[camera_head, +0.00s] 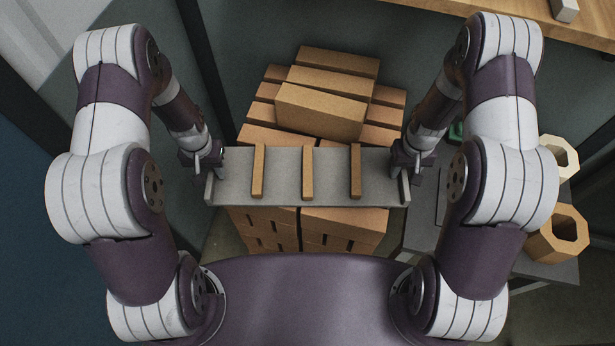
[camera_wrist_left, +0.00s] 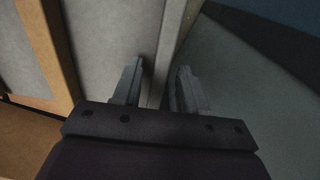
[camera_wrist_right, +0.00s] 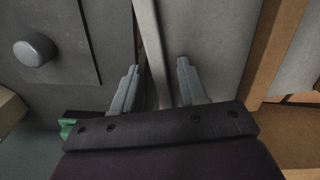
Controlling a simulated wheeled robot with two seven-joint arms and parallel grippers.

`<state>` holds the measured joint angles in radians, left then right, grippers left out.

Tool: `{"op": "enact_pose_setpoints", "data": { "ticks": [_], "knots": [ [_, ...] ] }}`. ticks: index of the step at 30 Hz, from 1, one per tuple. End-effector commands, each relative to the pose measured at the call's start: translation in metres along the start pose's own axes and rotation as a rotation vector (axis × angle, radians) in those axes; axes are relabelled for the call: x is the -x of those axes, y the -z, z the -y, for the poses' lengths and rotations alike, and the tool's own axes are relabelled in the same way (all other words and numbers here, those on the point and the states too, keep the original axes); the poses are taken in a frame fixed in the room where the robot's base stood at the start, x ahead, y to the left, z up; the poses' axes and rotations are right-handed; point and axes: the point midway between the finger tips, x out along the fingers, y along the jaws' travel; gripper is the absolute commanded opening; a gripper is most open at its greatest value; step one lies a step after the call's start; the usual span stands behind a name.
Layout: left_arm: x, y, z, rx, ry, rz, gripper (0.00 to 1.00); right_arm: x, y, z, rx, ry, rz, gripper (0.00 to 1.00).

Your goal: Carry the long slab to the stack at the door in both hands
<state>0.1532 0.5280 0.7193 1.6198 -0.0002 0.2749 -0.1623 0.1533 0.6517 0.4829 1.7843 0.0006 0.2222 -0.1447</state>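The long slab (camera_head: 283,187) is a grey board with a raised lip at each end and three wooden strips across it. It lies crosswise in front of me, level, in the head view. My left gripper (camera_head: 212,161) is at its left end; in the left wrist view its fingers (camera_wrist_left: 158,75) straddle the end lip, closed in on it. My right gripper (camera_head: 406,156) is at the right end, its fingers (camera_wrist_right: 159,70) likewise on both sides of the lip. A stack of orange-brown bricks (camera_head: 320,112) shows beyond and below the slab; the slab hides its middle.
A grey stand (camera_head: 424,236) is close by the slab's right end. Two octagonal rings, one tan (camera_head: 537,248) and one pale (camera_head: 571,153), are at the right. A wooden bench top (camera_head: 500,12) runs along the upper right. A dark upright post (camera_head: 205,65) is at the left.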

Motion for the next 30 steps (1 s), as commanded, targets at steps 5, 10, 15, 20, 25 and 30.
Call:
{"op": "enact_pose_setpoints", "data": {
  "ticks": [5, 10, 15, 20, 25, 30],
  "knots": [
    [0.012, 0.001, 0.0, 0.0, 0.001, -0.003, 0.42, 0.0, 0.0, 0.0, 0.0, 0.0, 0.0, 0.42],
    [0.056, 0.001, 0.0, 0.0, 0.001, -0.008, 0.42, 0.0, 0.0, 0.0, 0.0, 0.0, 0.0, 0.42],
    [0.097, 0.0, 0.0, 0.0, 0.001, -0.005, 0.42, 0.0, 0.0, 0.0, 0.0, 0.0, 0.0, 0.42],
    [0.117, -0.001, 0.0, 0.0, 0.0, -0.003, 0.42, 0.001, 0.0, 0.0, 0.0, 0.0, 0.0, 0.42],
    [0.121, -0.001, 0.0, 0.0, 0.0, 0.0, 0.42, 0.025, 0.001, 0.0, 0.0, 0.0, -0.004, 0.42],
    [0.121, -0.001, 0.0, 0.0, 0.0, -0.001, 0.42, 0.072, 0.001, 0.0, 0.0, -0.001, -0.006, 0.42]
  ]
}}
